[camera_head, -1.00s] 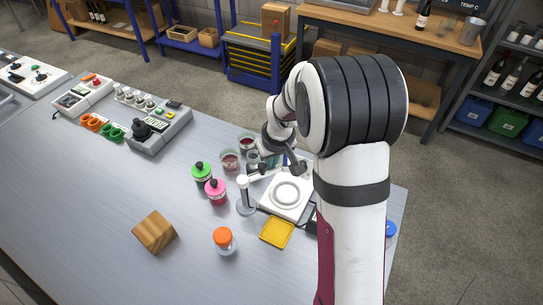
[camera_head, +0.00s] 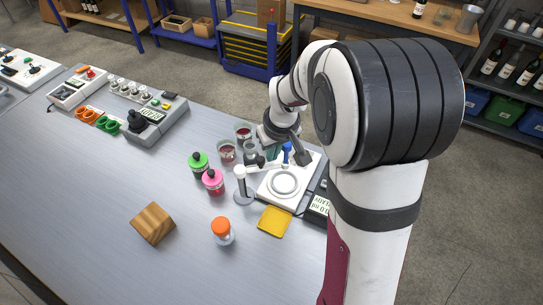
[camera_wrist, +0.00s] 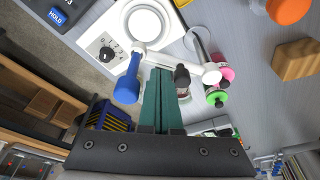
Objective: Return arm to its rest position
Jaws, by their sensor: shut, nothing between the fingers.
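My gripper (camera_head: 272,153) is at the back of the bench, beyond the white device with a round ring plate (camera_head: 283,183). It is partly hidden by my wrist in the head view. In the wrist view its teal fingers (camera_wrist: 160,72) are together with nothing between them. Their tips appear close to a white bar with a blue end (camera_wrist: 127,88); I cannot tell whether they touch it. My arm is bent over the right side of the bench.
Left of the device are a white-topped stand (camera_head: 240,175), a green-capped bottle (camera_head: 198,163), a pink-capped bottle (camera_head: 212,181) and red-filled jars (camera_head: 227,152). Nearer are a yellow tray (camera_head: 274,221), an orange-capped jar (camera_head: 222,230) and a wooden block (camera_head: 153,223). The left front bench is clear.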

